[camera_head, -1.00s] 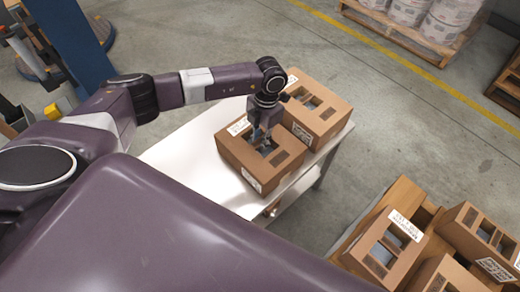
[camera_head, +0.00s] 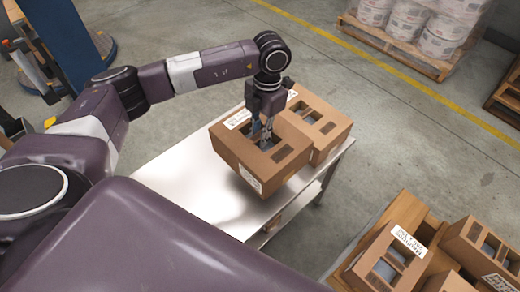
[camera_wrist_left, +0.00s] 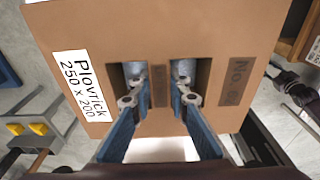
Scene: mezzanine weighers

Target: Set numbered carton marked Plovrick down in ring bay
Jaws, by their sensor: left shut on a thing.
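The Plovrick carton (camera_head: 238,162) is a brown box with cut-out openings in its top. In the left wrist view its white label reads "Plovrick 250 x 200" on the carton (camera_wrist_left: 180,30), and a darker number patch is only partly readable. My left gripper (camera_head: 266,142) is shut on the strip between two openings, with its blue fingers (camera_wrist_left: 158,88) reaching into them. The carton hangs slightly tilted just above the steel table. My right gripper is not in view. I cannot make out a ring bay.
The steel table (camera_head: 185,188) is bare left of the carton. Another carton (camera_head: 328,122) stands on it close behind the held one. A wooden pallet (camera_head: 402,212) with several similar cartons is at lower right. A pallet of white tubs (camera_head: 400,48) stands at the back. Floor between is clear.

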